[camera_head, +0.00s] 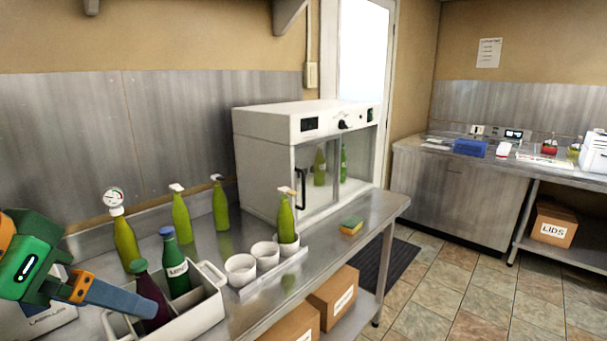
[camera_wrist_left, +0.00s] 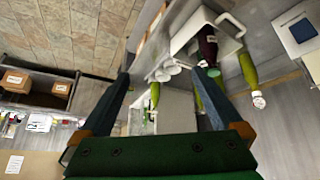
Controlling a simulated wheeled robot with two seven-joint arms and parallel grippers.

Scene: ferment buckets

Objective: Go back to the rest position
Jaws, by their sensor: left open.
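My left gripper (camera_head: 125,295) comes in from the left, low over the bench, in front of the white caddy (camera_head: 212,308). In the left wrist view the left gripper (camera_wrist_left: 158,72) has its two blue fingers wide apart with nothing held between them. The caddy holds a dark purple bottle (camera_head: 150,292) and a dark green bottle (camera_head: 177,270) with a blue cap. One finger overlaps the purple bottle in the head view; I cannot tell whether they touch. The purple bottle also shows in the left wrist view (camera_wrist_left: 208,47). My right gripper is not in view.
Three white cups (camera_head: 240,268) sit on a tray; a green bottle (camera_head: 286,222) stands in the far one. Several green bottles (camera_head: 181,218) line the wall, one topped by a gauge (camera_head: 114,197). A white cabinet (camera_head: 262,160) stands behind.

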